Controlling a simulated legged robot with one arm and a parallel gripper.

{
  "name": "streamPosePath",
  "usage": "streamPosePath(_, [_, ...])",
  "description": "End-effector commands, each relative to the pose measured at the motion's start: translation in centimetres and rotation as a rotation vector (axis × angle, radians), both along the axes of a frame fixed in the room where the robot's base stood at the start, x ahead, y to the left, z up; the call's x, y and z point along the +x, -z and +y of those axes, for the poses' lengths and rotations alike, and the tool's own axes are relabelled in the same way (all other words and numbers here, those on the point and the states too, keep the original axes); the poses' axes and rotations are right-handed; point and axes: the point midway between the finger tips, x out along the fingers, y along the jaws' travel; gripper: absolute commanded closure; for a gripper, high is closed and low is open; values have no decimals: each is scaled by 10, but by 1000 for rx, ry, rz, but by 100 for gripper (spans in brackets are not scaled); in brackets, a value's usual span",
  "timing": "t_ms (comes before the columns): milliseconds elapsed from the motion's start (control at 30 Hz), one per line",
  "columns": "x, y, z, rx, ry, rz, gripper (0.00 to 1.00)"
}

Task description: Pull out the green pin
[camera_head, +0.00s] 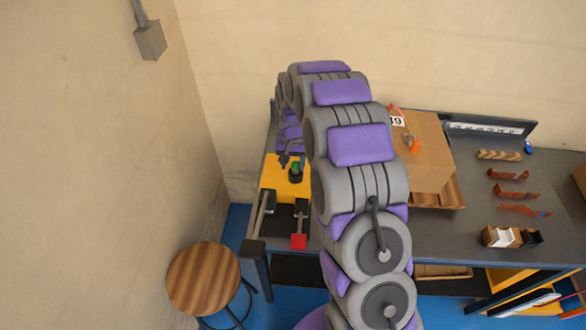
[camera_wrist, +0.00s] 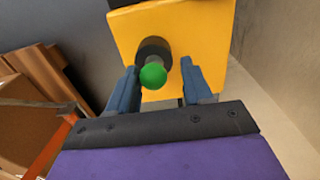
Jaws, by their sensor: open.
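The green pin (camera_head: 295,168) has a round green knob and sits upright in a dark collar on the yellow bender block (camera_head: 291,187), on the left part of the bench. In the wrist view the green knob (camera_wrist: 153,75) stands out of the dark collar (camera_wrist: 154,52) on the yellow block (camera_wrist: 197,36). My gripper (camera_wrist: 158,75) is open, with one blue-grey finger on each side of the knob. I cannot tell whether either finger touches it. In the head view my gripper (camera_head: 288,160) is small, beside the pin, and partly hidden by my arm.
A cardboard box (camera_head: 424,150) stands on the bench (camera_head: 470,215) right of my arm. Several bent copper strips (camera_head: 511,192) lie farther right, near a small black and white part (camera_head: 511,237). A red-ended lever (camera_head: 298,241) lies before the block. A stool (camera_head: 203,279) stands at left, near the wall.

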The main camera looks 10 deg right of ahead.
Motion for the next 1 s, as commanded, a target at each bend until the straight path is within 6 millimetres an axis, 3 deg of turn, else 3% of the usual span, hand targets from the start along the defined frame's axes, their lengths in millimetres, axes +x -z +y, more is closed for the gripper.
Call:
streamPosePath(833, [1, 1, 5, 0, 1, 1, 50])
streamPosePath(1000, [1, 1, 4, 1, 1, 2, 67])
